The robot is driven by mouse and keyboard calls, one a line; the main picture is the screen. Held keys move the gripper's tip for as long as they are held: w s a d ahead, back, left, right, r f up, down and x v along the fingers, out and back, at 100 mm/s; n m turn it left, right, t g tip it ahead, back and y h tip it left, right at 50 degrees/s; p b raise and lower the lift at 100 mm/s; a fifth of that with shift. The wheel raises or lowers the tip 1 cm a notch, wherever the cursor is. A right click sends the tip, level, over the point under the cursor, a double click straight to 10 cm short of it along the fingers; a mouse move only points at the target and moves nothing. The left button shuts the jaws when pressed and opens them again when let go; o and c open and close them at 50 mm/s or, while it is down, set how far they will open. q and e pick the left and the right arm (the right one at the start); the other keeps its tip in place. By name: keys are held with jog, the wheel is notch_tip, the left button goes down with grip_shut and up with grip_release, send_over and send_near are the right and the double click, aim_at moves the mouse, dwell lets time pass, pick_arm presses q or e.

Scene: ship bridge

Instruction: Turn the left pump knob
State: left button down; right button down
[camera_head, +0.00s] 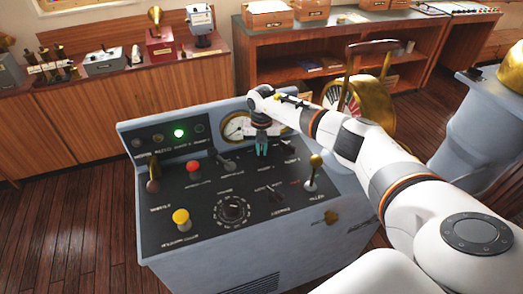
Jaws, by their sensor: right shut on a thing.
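The grey control console (160,240) has a black sloped panel with several knobs and levers. My right gripper (262,151) reaches in from the right and points down at the upper middle of the panel. It is shut on a small knob there, which its fingers mostly hide. I cannot read the label clearly enough to tell if this is the left pump knob. A small dark switch (228,165) sits just left of the gripper. My left gripper is out of view.
A red knob (193,167), a yellow knob (181,217), a round dial (232,209) and a brass-topped lever (313,172) stand on the panel. A white gauge (236,127) and a lit green lamp (178,133) are behind. Wooden cabinets (150,95) line the back.

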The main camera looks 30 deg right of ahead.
aim_at(262, 151)
jog(key=n+b, duration=0.4)
jog(key=n, duration=0.1)
jog(key=shift+f+n, duration=0.15)
jog(key=shift+n, duration=0.15)
jog(key=shift+n+b, duration=1.35)
jog(key=shift+n, duration=0.85)
jog(key=shift+r, duration=0.2)
jog(key=c, duration=1.5)
grip_release()
jog(key=shift+o, duration=0.2)
notch_tip(262, 151, up, 12)
jog(key=b, duration=0.3)
